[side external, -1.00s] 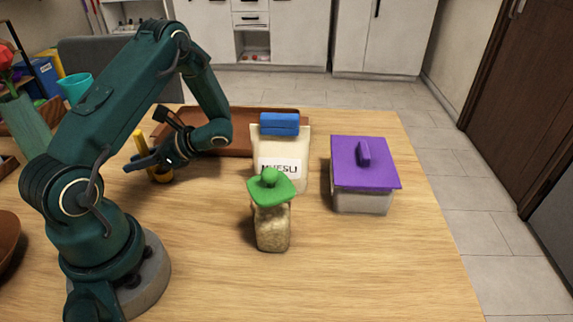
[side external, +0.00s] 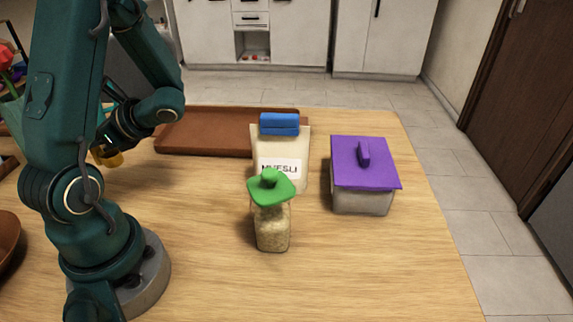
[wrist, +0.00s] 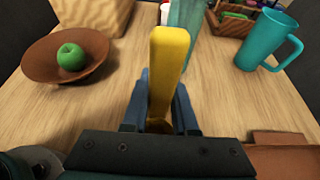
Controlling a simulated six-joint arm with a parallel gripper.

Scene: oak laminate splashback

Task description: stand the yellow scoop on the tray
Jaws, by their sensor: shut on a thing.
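The yellow scoop (wrist: 168,60) is between the two fingers of my gripper (wrist: 162,103) in the wrist view, and the gripper is shut on its long handle. In the side external view only the scoop's rounded cup (side external: 107,156) shows, low beside my arm; the rest of the scoop and my fingers are mostly hidden behind the arm. The brown tray (side external: 205,128) lies at the back of the table, to the right of the scoop, and its visible surface is empty. A brown corner of it shows at the lower right of the wrist view (wrist: 278,139).
A muesli bag (side external: 293,152) with a blue clip stands before the tray's right end. A green-lidded jar (side external: 272,232) and a purple-lidded box (side external: 362,201) are nearby.

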